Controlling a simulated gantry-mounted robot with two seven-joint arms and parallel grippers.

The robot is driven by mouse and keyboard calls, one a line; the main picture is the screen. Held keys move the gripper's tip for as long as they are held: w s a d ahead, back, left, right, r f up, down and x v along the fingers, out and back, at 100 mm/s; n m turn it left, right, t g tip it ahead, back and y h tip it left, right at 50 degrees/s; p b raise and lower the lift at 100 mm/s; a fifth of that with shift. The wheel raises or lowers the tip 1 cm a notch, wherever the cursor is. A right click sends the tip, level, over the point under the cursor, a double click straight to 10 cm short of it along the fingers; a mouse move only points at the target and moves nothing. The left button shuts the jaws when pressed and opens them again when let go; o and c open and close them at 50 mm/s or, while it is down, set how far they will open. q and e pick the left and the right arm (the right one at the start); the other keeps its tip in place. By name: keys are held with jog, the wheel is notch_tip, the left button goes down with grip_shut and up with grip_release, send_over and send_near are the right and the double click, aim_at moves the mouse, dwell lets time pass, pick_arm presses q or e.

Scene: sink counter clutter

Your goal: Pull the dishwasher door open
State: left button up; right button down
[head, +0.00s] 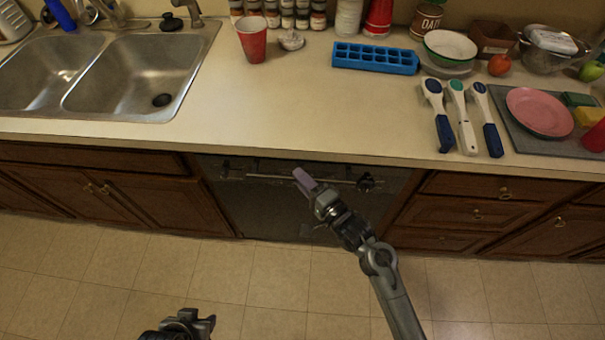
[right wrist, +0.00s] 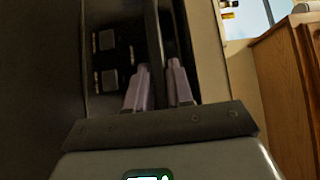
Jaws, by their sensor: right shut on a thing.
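The dishwasher door (head: 262,212) is a dark panel under the counter, between the wooden cabinets, and looks closed. A horizontal bar handle (head: 262,177) runs across its top. My right gripper (head: 302,178) is at the bar near its middle, its pale purple fingers shut on it. In the right wrist view the fingers (right wrist: 160,88) lie on either side of the dark bar (right wrist: 153,45), with square buttons (right wrist: 108,60) on the panel beside them. My left gripper (head: 198,324) is at the bottom edge, over the floor and away from the door; its jaw opening is unclear.
The tiled floor (head: 300,280) in front of the door is clear apart from my arms. Wooden drawers (head: 470,212) stand to the right and cabinet doors (head: 100,195) to the left. The counter (head: 270,120) above holds a red cup (head: 252,40), a blue tray (head: 375,58) and dishes.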

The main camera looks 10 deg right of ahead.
jog(key=s+a+f+n+t+y+b, duration=0.1)
jog(key=s+f, duration=0.4)
jog(key=s, duration=0.5)
jog(key=s+a+f+n+t+y+b, duration=0.1)
jog(key=s+a+f+n+y+b, duration=0.1)
jog(key=s, duration=0.9)
jog(key=s+a+f+n+y+b, duration=0.1)
jog(key=s+a+f+n+b, duration=0.2)
jog(key=s+f, duration=0.5)
jog(key=s+a+b, duration=0.1)
jog(key=s+b, duration=0.1)
jog(key=shift+s+a+t+y+b, duration=0.2)
jog(key=shift+s+t+y+b, duration=0.1)
jog(key=shift+t+b, duration=0.1)
